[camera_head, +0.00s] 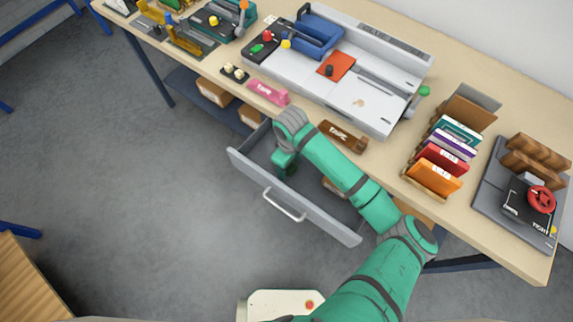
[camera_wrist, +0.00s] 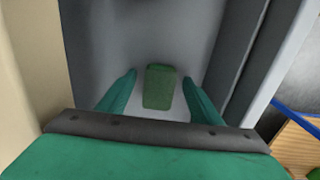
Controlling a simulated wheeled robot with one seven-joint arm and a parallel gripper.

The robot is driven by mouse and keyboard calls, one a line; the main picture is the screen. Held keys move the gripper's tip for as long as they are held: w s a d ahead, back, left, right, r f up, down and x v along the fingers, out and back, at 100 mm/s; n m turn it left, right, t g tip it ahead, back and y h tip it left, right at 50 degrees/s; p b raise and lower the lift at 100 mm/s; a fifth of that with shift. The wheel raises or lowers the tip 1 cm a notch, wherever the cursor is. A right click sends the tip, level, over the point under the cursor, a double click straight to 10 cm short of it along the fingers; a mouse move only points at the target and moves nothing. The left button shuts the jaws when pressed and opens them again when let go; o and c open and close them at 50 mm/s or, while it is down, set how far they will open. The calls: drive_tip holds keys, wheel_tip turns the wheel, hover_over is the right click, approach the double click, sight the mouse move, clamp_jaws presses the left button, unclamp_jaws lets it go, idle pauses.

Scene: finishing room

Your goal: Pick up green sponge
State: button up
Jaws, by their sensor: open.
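The green sponge (camera_wrist: 159,87) shows in the wrist view as a small upright green block on the grey drawer floor. It lies between and ahead of the two teal fingers of my gripper (camera_wrist: 160,95), which are apart with nothing between their pads that I can see touching. In the head view my gripper (camera_head: 286,166) points down into the open grey drawer (camera_head: 290,205) under the workbench. The arm hides the sponge there.
The drawer walls (camera_wrist: 235,60) stand close on either side of my gripper. Floor in front is clear.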

sight(290, 166)
drive_tip(key=shift+c, duration=0.6)
drive_tip(key=c, duration=1.1)
drive_tip(key=shift+r, duration=0.1)
drive_tip(key=shift+r, duration=8.95)
